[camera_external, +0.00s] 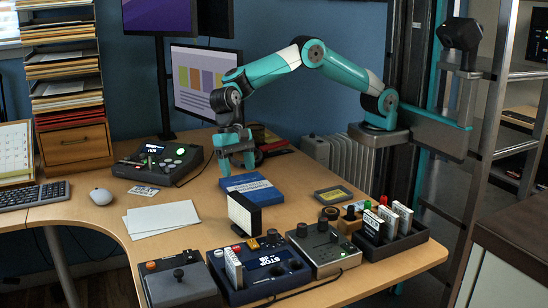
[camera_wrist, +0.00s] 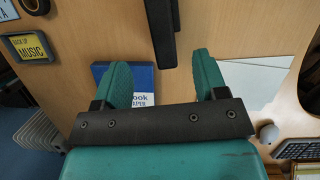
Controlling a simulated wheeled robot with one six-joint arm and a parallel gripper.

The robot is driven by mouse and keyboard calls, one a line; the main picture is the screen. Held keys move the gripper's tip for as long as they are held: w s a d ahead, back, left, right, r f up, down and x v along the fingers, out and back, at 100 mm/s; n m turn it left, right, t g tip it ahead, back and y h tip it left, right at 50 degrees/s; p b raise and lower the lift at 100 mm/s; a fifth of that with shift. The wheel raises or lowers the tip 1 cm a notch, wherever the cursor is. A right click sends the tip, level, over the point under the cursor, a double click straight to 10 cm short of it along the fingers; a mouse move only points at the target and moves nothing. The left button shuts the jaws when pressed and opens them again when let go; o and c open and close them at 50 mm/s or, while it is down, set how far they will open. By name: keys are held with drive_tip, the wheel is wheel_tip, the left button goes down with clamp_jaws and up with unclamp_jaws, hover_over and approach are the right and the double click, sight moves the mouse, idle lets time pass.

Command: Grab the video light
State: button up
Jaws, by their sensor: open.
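The video light (camera_external: 244,214) is a thin upright panel with a bright white face and a dark body, on the desk near the control boxes. In the wrist view the dark shape ahead of the fingers looks like the video light (camera_wrist: 161,32) seen from above, roughly in line with the gap between them. My gripper (camera_external: 237,166) is open and empty, fingers pointing down, above the blue book and farther back than the light. The wrist view shows my gripper (camera_wrist: 161,65) with its two teal fingers wide apart, not touching the light.
A blue book (camera_external: 252,189) lies under my gripper. White papers (camera_external: 160,220) lie left of the light. Control boxes (camera_external: 262,268) stand close in front of it, and a black tray of cases (camera_external: 390,240) stands right. A yellow-labelled card (camera_external: 333,194) lies behind. Bare desk surrounds the book.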

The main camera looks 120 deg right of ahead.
sight(243, 199)
drive_tip(key=x, duration=0.7)
drive_tip(key=shift+x, duration=2.45)
drive_tip(key=shift+d+f, duration=0.15)
drive_tip(key=shift+f, duration=0.1)
drive_tip(key=shift+c, duration=0.5)
drive_tip(key=c, duration=1)
